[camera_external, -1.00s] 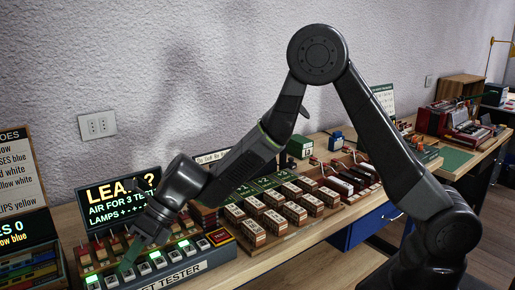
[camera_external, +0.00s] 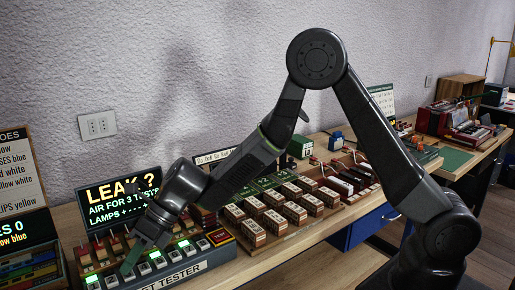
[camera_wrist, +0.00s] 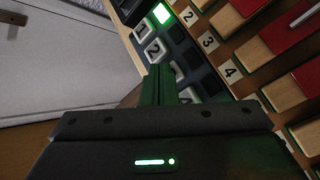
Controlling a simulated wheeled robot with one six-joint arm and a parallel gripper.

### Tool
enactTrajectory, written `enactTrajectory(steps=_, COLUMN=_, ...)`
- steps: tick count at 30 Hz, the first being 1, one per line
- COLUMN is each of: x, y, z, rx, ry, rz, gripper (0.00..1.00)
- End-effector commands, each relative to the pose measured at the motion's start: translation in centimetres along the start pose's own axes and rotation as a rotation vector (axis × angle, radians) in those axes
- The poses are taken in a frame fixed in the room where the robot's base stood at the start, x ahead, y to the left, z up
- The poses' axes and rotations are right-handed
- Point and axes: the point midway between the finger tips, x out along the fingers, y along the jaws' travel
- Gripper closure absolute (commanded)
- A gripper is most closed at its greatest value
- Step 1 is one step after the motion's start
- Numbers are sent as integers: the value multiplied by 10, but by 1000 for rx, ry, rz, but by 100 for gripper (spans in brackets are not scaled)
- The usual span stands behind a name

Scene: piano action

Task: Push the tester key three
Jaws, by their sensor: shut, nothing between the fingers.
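The tester (camera_external: 180,271) is a grey panel at the lower left with a row of white number keys and lamps, some lit green. My gripper (camera_external: 128,266) is shut and empty, pointing down at the left part of the key row. In the wrist view, keys one (camera_wrist: 143,30) and two (camera_wrist: 153,50) show just beyond the fingertips of my gripper (camera_wrist: 160,72). Key three is mostly hidden by the fingers, so I cannot tell whether they touch it. A lamp (camera_wrist: 162,13) near key one glows green.
A dark screen (camera_external: 112,196) with lit text stands behind the tester. Rows of brown blocks with pale tops (camera_external: 273,221) stand to its right. A stack of coloured trays (camera_external: 30,270) is at the far left. Number labels and wooden blocks (camera_wrist: 235,14) lie beside the keys.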

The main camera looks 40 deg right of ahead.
Motion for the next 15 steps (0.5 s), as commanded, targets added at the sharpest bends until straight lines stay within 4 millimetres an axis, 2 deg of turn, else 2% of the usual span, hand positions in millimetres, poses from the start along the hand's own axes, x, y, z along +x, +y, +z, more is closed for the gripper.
enactTrajectory(steps=15, x=-6, y=4, z=4, rx=0, ry=1, rz=0, gripper=100)
